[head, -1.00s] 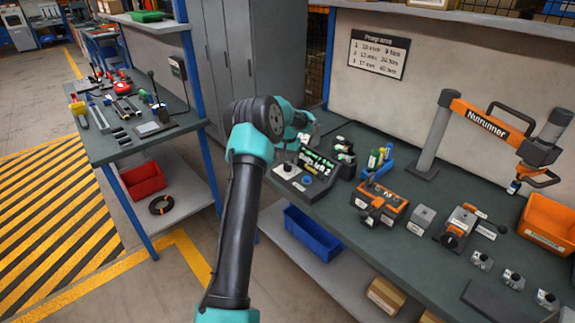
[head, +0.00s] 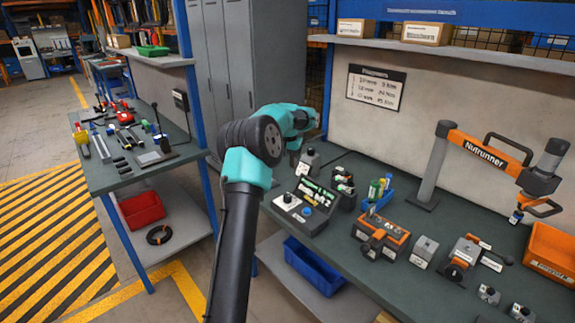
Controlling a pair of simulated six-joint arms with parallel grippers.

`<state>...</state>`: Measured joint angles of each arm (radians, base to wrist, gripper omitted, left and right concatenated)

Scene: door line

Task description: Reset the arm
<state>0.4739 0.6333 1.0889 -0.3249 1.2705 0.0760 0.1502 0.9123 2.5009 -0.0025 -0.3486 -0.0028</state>
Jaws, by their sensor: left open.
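My left arm (head: 235,245), black with teal joints, reaches up from the bottom middle of the head view. Its gripper (head: 294,158) is small and partly hidden behind the teal wrist, above the left end of the bench; it is open and I see nothing held in it. A control box (head: 305,207) with a knob, a blue button and a green-and-white panel sits just below it. The orange and grey Nutrunner arm (head: 490,150) stands on the right of the bench, apart from my gripper. My right gripper is out of view.
On the bench are an orange-topped fixture (head: 380,236), small grey blocks, a blue bin (head: 376,196) and an orange bin (head: 550,250). A blue tray (head: 314,267) is on the shelf below. A second workbench (head: 130,165) and striped floor lie left.

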